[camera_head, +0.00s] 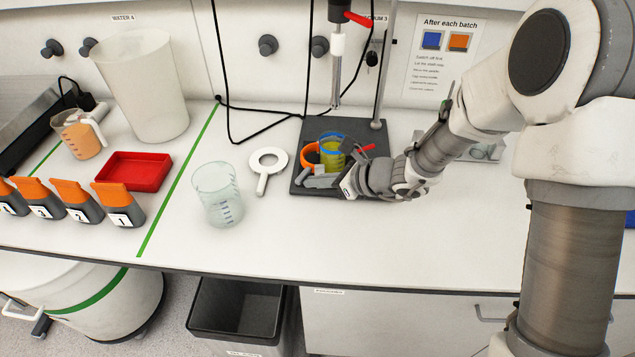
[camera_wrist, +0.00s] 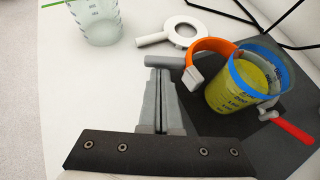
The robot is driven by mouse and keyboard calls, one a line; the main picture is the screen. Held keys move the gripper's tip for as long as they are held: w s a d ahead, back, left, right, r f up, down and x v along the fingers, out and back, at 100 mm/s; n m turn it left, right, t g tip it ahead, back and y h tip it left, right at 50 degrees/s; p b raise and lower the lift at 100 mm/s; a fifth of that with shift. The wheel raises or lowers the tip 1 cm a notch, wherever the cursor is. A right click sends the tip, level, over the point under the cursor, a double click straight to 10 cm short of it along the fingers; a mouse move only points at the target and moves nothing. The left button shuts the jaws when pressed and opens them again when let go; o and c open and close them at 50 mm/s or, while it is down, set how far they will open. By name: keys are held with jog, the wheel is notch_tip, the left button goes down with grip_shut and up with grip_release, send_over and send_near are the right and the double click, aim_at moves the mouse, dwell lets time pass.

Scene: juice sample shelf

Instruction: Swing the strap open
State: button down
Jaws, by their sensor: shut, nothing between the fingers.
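The orange strap (camera_wrist: 208,46) curves out to the left of a beaker of yellow liquid (camera_wrist: 228,92), with a grey block (camera_wrist: 194,77) at its free end. It also shows in the head view (camera_head: 308,149). A gap shows between the block and the beaker wall, so the strap stands away from it. A blue band (camera_wrist: 246,84) circles the beaker's upper part. My gripper (camera_wrist: 160,76) is shut and empty, left of the block. A short grey bar (camera_wrist: 165,62) lies across its fingertips; I cannot tell if they touch. In the head view my gripper (camera_head: 318,183) is low in front of the beaker.
The beaker stands on a dark base plate (camera_head: 362,134) under a hanging stirrer (camera_head: 336,70). A red lever (camera_wrist: 293,130) sticks out at the beaker's right. The bench front is clear.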

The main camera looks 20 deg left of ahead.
jog(key=shift+s+a, duration=0.15)
jog(key=shift+a, duration=0.05)
jog(key=shift+f+b, duration=0.1)
jog(key=shift+b, duration=0.3)
jog(key=shift+a+m+t+b, duration=0.2)
jog(key=shift+m+t+b, duration=0.15)
jog(key=shift+m+t, duration=0.05)
jog(key=a+t+b, duration=0.1)
jog(key=b, duration=0.1)
jog(key=a+m+b, duration=0.1)
jog(key=b, duration=0.2)
jog(key=shift+s+f+m+t, duration=0.2)
jog(key=shift+s+m+t, duration=0.1)
jog(key=shift+t, duration=0.1)
jog(key=shift+a+r+b, duration=0.1)
jog(key=shift+a+b, duration=0.95)
jog(key=shift+a, duration=0.1)
jog(key=shift+w+a+r+h+b, duration=0.15)
jog(key=shift+a+b, duration=0.25)
jog(key=shift+a, duration=0.4)
jog(key=shift+w+a+r+h+b, duration=0.1)
jog(key=shift+w+a+h+b, duration=0.1)
jog(key=shift+a+b, duration=0.4)
jog(key=shift+a, duration=0.2)
jog(key=shift+d+f, duration=0.15)
jog(key=shift+f, duration=0.05)
